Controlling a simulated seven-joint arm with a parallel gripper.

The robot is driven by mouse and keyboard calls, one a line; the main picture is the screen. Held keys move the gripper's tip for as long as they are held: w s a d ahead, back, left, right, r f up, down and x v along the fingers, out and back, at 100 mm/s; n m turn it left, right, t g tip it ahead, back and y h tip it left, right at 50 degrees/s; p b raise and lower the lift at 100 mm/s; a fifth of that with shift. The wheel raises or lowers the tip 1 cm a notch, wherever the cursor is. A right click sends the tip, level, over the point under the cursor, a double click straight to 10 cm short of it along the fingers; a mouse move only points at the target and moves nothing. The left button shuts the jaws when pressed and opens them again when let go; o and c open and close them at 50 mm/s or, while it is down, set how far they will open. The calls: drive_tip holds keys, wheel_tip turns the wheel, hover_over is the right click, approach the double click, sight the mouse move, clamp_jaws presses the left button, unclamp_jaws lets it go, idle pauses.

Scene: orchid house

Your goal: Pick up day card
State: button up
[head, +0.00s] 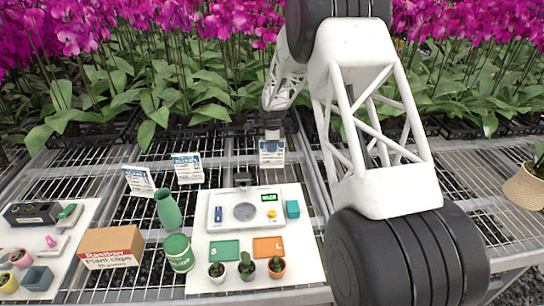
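Three small white cards with blue print are in the head view, their text too small to read, so I cannot tell which is the day card. One card (272,153) is upright directly below my gripper (272,136), behind the white board. The gripper points down and its dark tips meet or overlap the card's top edge. I cannot tell whether they are closed on it. A second card (188,169) and a third card (139,181) stand to the left, behind the green vase.
A white board (206,248) holds a scale (245,211), a teal block (292,209), green and orange mats, and small potted cacti. Orchids (200,85) fill the back.

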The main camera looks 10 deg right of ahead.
clamp_jaws()
drive_tip(key=shift+r, duration=0.15)
drive_tip(key=shift+r, duration=1.55)
drive_tip(key=shift+s+r, duration=0.15)
drive_tip(key=shift+s, duration=0.2)
drive_tip(key=s+d+r, duration=0.1)
drive_tip(key=s, duration=1.4)
drive_tip(key=shift+d+r, duration=0.15)
drive_tip(key=shift+s, duration=0.1)
